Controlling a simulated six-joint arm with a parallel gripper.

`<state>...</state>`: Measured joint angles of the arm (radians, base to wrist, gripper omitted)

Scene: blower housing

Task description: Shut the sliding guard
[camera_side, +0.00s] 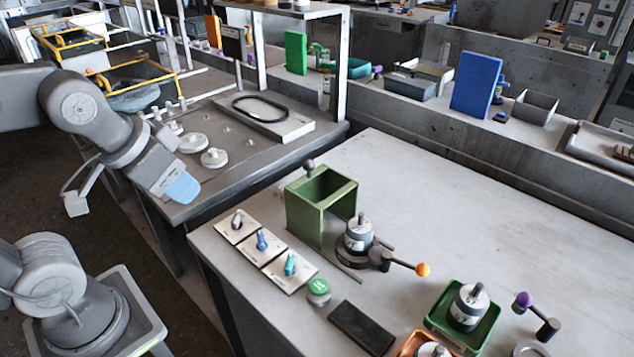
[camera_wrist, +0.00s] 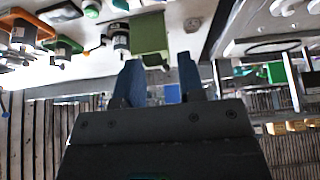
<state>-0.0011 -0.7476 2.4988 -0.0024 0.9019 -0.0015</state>
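The sliding guard looks to be the green open-topped box (camera_side: 305,216) with a grey knob (camera_side: 310,168) at its top edge. It stands on the light worktop beside a grey cylindrical unit (camera_side: 358,236), with the unit outside it to its right. Thin rails (camera_side: 340,266) run along the worktop by its foot. The green box also shows in the wrist view (camera_wrist: 150,34), beyond my fingertips. My gripper (camera_wrist: 158,62) has two blue fingers apart with nothing between them. In the side view my gripper (camera_side: 180,188) hangs left of the guard, clear of it.
A lever with an orange ball (camera_side: 423,269) sticks out right of the unit. Small switch plates (camera_side: 263,242), a green button (camera_side: 318,288) and a dark pad (camera_side: 362,328) lie in front. A green tray (camera_side: 487,335) holds another unit. The worktop behind is clear.

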